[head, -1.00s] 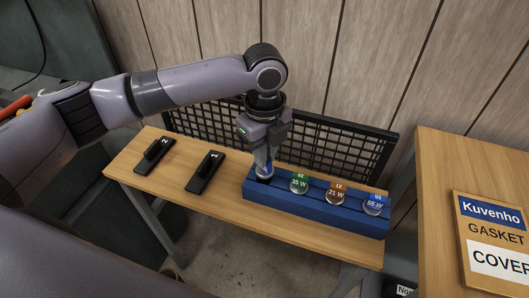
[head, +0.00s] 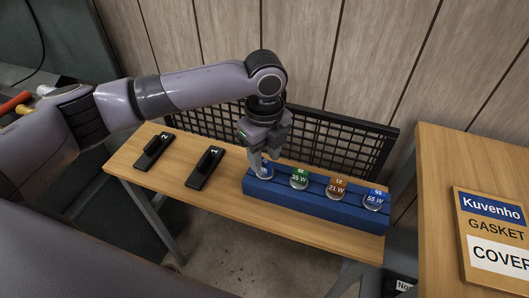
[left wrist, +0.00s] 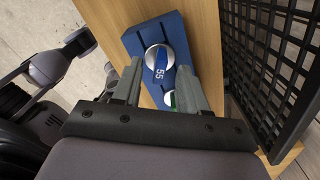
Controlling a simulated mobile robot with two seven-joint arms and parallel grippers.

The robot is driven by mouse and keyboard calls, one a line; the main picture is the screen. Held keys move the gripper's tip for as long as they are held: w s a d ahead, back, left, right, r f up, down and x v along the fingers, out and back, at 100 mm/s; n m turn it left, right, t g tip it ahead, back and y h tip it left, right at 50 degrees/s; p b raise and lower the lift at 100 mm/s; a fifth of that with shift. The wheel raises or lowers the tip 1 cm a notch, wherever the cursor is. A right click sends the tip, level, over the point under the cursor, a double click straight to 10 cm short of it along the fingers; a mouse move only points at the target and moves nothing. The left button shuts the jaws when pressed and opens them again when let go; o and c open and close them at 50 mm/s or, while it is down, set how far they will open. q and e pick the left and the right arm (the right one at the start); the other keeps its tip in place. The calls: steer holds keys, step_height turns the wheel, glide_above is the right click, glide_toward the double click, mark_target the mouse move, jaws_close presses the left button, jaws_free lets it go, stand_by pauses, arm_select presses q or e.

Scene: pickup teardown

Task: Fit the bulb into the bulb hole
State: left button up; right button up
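My left gripper (head: 265,157) is at the left end of the blue rack, pointing down with its fingers apart. Between the fingertips a round bulb (head: 264,171) sits in the rack's leftmost place. In the left wrist view this bulb (left wrist: 160,60) shows a blue label reading 55, with small gaps to the fingers. Three more bulbs sit in the rack: green 35 W (head: 299,179), brown 21 W (head: 336,188) and blue 55 W (head: 374,199). I can make out no bulb hole. My right gripper is not seen.
The blue rack (head: 315,210) stands on a narrow wooden bench (head: 222,200), with a black mesh panel (head: 335,148) behind. Black holders marked 2 (head: 152,152) and 1 (head: 204,168) lie to the left. A gasket cover box (head: 490,235) is on the right table.

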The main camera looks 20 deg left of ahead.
arm_select(q)
step_height(320, 180, up, 7)
steer(key=shift+r, duration=0.1)
stand_by(0.5)
stand_by(0.5)
